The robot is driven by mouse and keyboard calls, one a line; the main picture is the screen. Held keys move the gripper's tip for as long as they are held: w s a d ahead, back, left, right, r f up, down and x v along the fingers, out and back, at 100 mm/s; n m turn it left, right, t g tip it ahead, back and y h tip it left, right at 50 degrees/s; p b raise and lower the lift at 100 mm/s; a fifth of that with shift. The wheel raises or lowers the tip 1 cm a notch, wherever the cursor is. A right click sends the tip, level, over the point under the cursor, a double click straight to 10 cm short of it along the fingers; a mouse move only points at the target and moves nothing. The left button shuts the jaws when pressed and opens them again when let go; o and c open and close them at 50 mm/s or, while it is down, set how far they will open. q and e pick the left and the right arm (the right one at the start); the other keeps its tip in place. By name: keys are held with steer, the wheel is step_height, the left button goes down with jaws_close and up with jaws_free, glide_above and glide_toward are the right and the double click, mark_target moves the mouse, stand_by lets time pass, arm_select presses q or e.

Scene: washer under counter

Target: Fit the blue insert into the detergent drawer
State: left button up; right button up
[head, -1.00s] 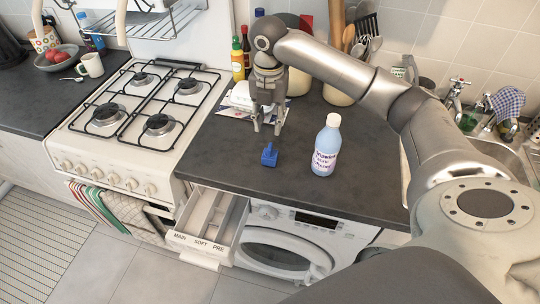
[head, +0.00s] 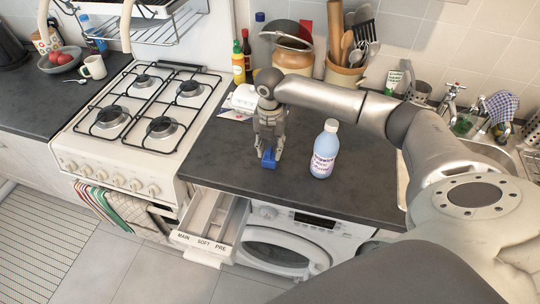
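The blue insert (head: 269,164) sits on the dark counter near its front edge. My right gripper (head: 270,156) points down over it, with its fingertips low at the insert's upper part. The fingers look apart, one on either side of the insert; whether they touch it cannot be told. The detergent drawer (head: 212,226) is pulled out below the counter, left of the washer door, with compartments labelled MAIN, SOFT and PRE on its front. My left gripper is not in view.
A pale blue bottle (head: 325,152) stands on the counter just right of the insert. The washer (head: 290,240) is under the counter. A gas stove (head: 135,130) stands to the left. Jars and utensils (head: 346,62) are at the back, a sink (head: 490,150) at the right.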

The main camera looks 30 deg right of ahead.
mark_target(270, 150)
steer(key=shift+f, duration=0.15)
steer(key=shift+c, duration=0.3)
jaws_close()
steer(key=shift+w+r+b, duration=0.1)
steer(key=shift+r+b, duration=0.4)
steer(key=shift+r, duration=0.05)
step_height(270, 150, up, 2)
steer(key=shift+a+r+b, duration=0.1)
steer(key=shift+r+b, duration=0.1)
steer(key=shift+b, duration=0.4)
steer(key=s+a+r+b, duration=0.3)
steer(key=s+a+r, duration=0.5)
steer(key=s, duration=0.3)
steer(key=shift+a+r, duration=0.35)
steer(key=shift+r, duration=0.45)
